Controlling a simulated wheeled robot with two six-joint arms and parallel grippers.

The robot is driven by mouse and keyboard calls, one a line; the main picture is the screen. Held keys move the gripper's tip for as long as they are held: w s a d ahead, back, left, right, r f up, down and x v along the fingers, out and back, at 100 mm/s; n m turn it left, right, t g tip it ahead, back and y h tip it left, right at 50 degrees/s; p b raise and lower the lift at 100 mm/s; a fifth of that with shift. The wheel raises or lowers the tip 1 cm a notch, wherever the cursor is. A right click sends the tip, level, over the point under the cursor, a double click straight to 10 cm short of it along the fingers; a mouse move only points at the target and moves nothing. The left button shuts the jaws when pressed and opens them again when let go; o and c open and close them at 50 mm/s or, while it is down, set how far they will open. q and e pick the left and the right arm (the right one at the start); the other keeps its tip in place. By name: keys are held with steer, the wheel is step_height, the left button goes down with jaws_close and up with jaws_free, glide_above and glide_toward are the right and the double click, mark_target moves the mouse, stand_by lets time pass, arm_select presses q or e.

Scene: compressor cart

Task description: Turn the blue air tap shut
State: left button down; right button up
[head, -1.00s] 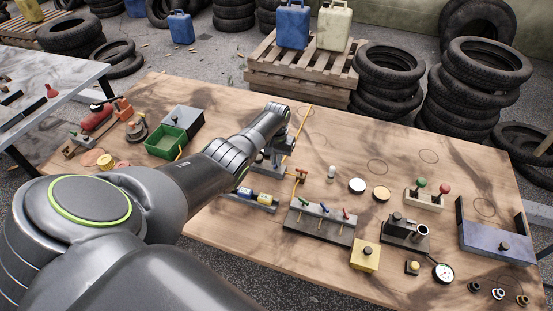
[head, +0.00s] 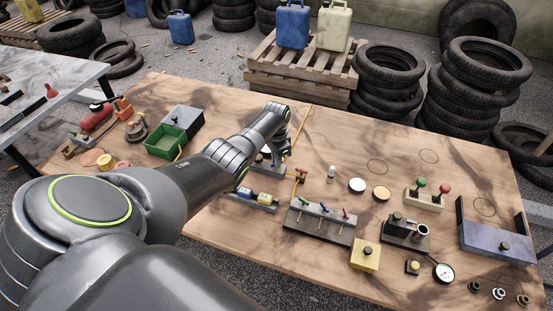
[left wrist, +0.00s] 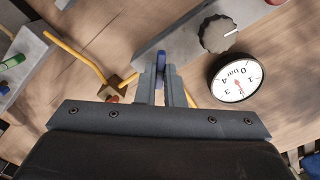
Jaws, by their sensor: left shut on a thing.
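In the left wrist view, the blue air tap (left wrist: 160,58) shows as a small blue handle on a long grey block (left wrist: 185,33). My left gripper (left wrist: 160,72) is shut on it, with a finger on each side, and hides its lower part. In the head view, my left gripper (head: 279,160) is low over the grey fixture behind the coloured-lever rack. The tap itself is hidden there by my arm. My right gripper is not in view.
Beside the tap are a dark round knob (left wrist: 217,33), a white gauge (left wrist: 237,77) and a brass fitting (left wrist: 118,87) with yellow hose. A rack (head: 320,224) with green, blue and red levers stands in front.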

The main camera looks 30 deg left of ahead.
arm_select(q)
steer(key=m, duration=0.4)
steer(key=shift+m, duration=0.3)
steer(key=shift+m+b, duration=0.35)
steer(key=shift+m, duration=2.15)
steer(key=c, duration=1.5)
jaws_free()
steer(key=shift+c, duration=0.2)
